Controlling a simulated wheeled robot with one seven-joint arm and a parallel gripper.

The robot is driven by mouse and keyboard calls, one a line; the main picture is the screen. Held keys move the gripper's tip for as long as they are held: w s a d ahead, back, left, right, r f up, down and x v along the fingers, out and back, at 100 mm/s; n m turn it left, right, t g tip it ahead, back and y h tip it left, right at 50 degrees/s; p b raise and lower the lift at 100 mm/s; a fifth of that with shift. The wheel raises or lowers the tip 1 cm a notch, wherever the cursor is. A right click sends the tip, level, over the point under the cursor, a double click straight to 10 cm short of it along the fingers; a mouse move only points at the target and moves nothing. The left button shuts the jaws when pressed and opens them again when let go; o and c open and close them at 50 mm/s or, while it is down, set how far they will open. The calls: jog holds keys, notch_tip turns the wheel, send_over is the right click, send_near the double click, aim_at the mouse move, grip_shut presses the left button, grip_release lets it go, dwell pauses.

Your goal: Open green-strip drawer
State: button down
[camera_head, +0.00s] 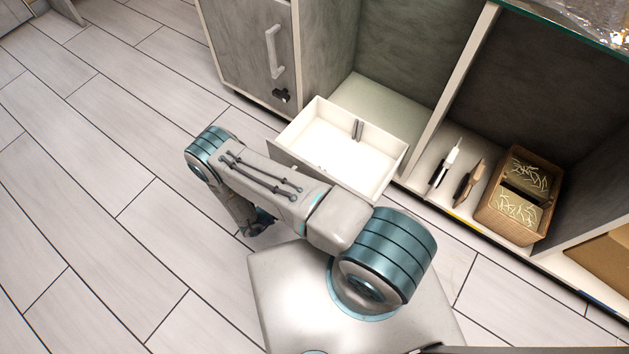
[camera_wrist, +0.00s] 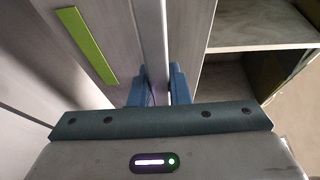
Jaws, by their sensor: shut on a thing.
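The drawer (camera_head: 392,168) is white inside and stands pulled out of the cabinet in the head view. My arm hides much of its front. In the wrist view, the grey drawer front (camera_wrist: 108,22) carries a green strip (camera_wrist: 86,46). My gripper (camera_wrist: 157,88) is shut on the long grey bar handle (camera_wrist: 152,38) beside the strip, with one finger on each side. In the head view my gripper (camera_head: 262,222) is low in front of the drawer, partly hidden by my arm.
A grey cabinet door (camera_head: 252,50) with a handle (camera_head: 274,52) is left of the drawer. On the right, a shelf holds a white-and-black slim item (camera_head: 446,165), a brown item (camera_head: 468,184) and a divided brown box (camera_head: 487,217). The tiled floor (camera_head: 110,120) at left is clear.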

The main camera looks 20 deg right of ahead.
jog(key=shift+a, duration=0.15)
jog(key=c, duration=1.4)
grip_release()
jog(key=shift+o, duration=0.2)
jog(key=p+v, duration=0.1)
jog(key=v, duration=1.2)
jog(key=shift+a, duration=0.4)
